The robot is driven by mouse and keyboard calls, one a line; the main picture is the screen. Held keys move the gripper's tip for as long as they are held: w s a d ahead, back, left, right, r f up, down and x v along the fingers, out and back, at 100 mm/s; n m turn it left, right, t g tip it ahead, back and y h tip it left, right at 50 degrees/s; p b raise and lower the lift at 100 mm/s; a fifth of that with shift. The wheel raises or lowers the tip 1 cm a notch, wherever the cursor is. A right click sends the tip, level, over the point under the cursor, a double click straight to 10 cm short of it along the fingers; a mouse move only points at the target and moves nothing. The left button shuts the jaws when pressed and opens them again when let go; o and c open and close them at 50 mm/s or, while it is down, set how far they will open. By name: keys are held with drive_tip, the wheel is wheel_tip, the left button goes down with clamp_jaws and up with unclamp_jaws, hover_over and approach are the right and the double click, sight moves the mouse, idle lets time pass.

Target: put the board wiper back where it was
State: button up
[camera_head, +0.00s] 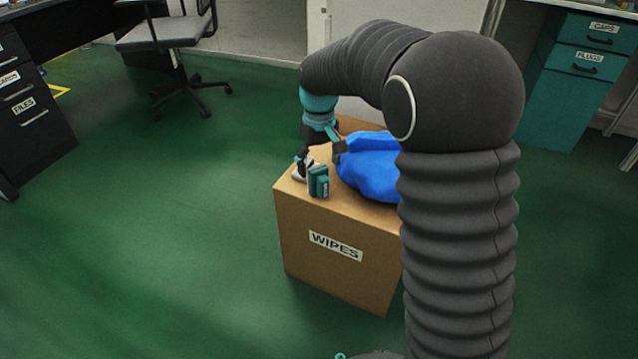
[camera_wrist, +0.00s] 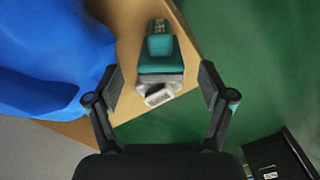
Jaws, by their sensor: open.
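The board wiper (camera_head: 318,182) is a teal block with a small label, on top of the cardboard box marked WIPES (camera_head: 300,225), near its front left corner. In the wrist view the teal wiper (camera_wrist: 160,58) lies between and just beyond my open fingers, with a pale grey part or object (camera_wrist: 158,94) on its near side; I cannot tell whether the two are joined. My gripper (camera_head: 320,160) is low over the box top, behind the wiper. In the wrist view my gripper (camera_wrist: 162,85) has its fingers apart, one on each side, with visible gaps.
A crumpled blue cloth or bag (camera_head: 368,165) covers much of the box top, close to my gripper. An office chair (camera_head: 165,35), a black drawer unit (camera_head: 30,110) and a teal drawer unit (camera_head: 570,90) stand farther off. Green floor left of the box is clear.

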sight(319, 180)
drive_tip(key=shift+s+f+b, duration=0.1)
drive_tip(key=shift+f+b, duration=0.35)
drive_tip(key=shift+f, duration=2.2)
drive_tip(key=shift+c, duration=0.2)
drive_tip(key=c, duration=1.3)
